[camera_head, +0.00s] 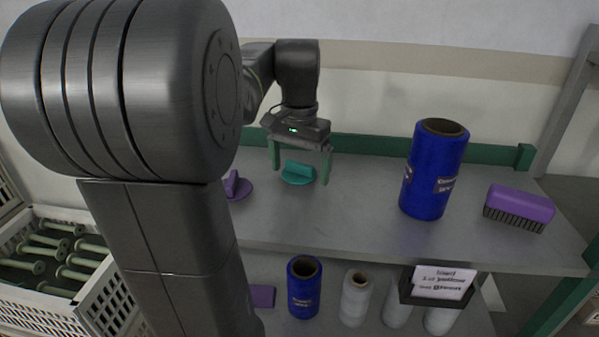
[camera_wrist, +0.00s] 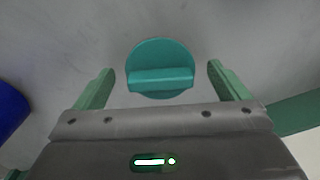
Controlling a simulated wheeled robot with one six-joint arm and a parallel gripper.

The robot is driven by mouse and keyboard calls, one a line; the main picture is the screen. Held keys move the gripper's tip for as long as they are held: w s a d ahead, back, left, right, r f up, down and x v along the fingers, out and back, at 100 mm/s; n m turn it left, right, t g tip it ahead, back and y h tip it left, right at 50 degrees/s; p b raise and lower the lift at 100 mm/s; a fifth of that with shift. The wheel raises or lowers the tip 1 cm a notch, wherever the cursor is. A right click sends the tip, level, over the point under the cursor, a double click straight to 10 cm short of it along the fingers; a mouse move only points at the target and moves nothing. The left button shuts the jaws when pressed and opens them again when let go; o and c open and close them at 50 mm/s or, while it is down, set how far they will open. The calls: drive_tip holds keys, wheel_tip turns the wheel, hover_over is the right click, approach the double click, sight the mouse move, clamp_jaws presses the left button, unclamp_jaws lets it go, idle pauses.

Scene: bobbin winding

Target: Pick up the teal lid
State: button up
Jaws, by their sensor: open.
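The teal lid (camera_head: 298,173) lies flat on the grey upper shelf, a round disc with a raised bar handle. It also shows in the wrist view (camera_wrist: 160,68), near the middle, with its bar running left to right. My gripper (camera_head: 300,166) is over the lid with its green fingers spread wide to either side. In the wrist view my gripper (camera_wrist: 161,78) is open and empty, with a gap between each finger and the lid. Neither finger appears to touch the lid.
A purple lid (camera_head: 237,187) lies just left of the teal one, partly hidden by my arm. A blue cylinder (camera_head: 433,170) and a purple brush (camera_head: 519,206) stand on the shelf (camera_head: 340,220) to the right. A green rail (camera_head: 375,146) runs along the back.

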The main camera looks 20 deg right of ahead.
drive_tip(key=shift+c, duration=0.3)
drive_tip(key=c, duration=1)
drive_tip(key=shift+r, duration=0.1)
